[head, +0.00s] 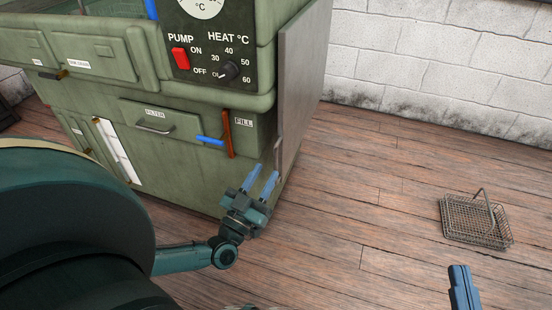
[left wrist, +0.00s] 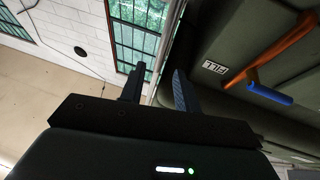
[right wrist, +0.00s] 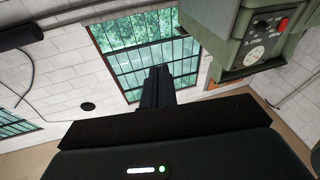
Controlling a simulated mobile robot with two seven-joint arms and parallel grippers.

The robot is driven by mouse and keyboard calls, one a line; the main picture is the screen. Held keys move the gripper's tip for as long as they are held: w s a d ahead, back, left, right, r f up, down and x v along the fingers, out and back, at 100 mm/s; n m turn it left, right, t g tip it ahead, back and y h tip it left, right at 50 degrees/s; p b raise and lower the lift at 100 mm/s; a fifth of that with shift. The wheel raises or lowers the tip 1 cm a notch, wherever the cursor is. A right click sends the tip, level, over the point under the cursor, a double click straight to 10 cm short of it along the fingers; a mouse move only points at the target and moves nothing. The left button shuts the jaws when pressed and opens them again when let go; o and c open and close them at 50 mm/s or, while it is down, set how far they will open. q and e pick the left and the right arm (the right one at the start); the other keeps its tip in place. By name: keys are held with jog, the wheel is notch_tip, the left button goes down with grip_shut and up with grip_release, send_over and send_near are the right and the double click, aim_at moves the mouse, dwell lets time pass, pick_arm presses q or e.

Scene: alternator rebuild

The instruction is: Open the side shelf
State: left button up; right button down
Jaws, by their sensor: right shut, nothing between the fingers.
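The side shelf looks like a flat grey panel (head: 303,85) hanging upright along the right side of the green machine (head: 190,175). A small dark fitting shows at its lower front edge. My left gripper (head: 263,173) is just below and in front of that lower edge, with its two blue fingers apart and nothing between them. The gap between the fingers also shows in the left wrist view (left wrist: 158,78). I cannot tell whether a finger touches the panel. My right gripper (head: 459,270) is low at the right over the floor, away from the machine. In the right wrist view (right wrist: 157,75) its fingers are together and empty.
A wire basket (head: 475,220) stands on the plank floor at the right. A red-brown lever with a blue grip (head: 227,135) and a drawer handle (head: 155,127) stick out of the machine's front.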

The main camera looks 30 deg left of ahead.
aim_at(276, 156)
pick_arm(q)
jog(key=b+x, duration=0.1)
jog(key=x, duration=0.5)
jog(key=shift+w, duration=0.2)
grip_shut()
dwell(0.4)
